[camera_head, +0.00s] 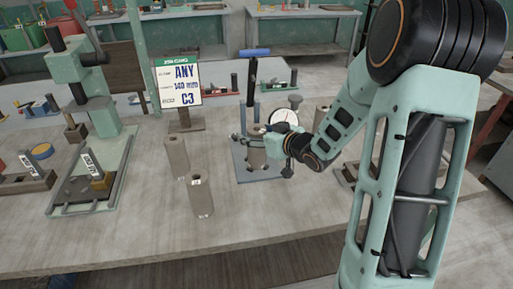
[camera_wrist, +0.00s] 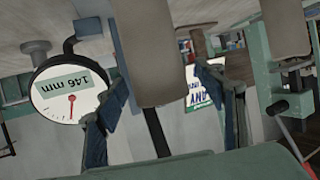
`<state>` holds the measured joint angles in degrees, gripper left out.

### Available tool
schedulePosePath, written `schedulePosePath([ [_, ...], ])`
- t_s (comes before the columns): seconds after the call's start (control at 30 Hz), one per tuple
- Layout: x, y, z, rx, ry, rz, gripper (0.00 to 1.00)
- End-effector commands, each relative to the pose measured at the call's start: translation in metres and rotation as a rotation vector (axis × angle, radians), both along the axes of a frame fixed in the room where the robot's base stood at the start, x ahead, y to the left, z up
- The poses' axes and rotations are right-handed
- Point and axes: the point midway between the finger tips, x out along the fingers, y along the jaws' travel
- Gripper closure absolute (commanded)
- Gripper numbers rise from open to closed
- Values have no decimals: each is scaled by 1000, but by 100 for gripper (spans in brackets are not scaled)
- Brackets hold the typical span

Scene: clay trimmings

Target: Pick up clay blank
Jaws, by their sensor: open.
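My gripper (camera_head: 264,138) is at the blue-based gauge stand (camera_head: 240,165). In the wrist view, turned upside down, its two fingers (camera_wrist: 162,90) are apart, one on each side of a grey-brown cylindrical clay blank (camera_wrist: 152,45). I cannot tell whether they touch it. Two more upright blanks stand left of the stand, one farther back (camera_head: 176,156) and one nearer with a small label (camera_head: 200,198).
The gauge dial (camera_wrist: 72,92) reads 146 mm. A job card (camera_head: 180,82) says ANY, 140 mm, C3. The bench's front is clear.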

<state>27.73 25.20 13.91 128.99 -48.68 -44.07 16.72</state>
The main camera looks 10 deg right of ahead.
Motion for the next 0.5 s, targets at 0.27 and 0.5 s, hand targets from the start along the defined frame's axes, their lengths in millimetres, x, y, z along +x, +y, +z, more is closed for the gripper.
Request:
schedulePosePath([
  [0.27,3,1,-1,0,0,-1,37],
  [0.5,3,1,-1,0,0,-1,63],
])
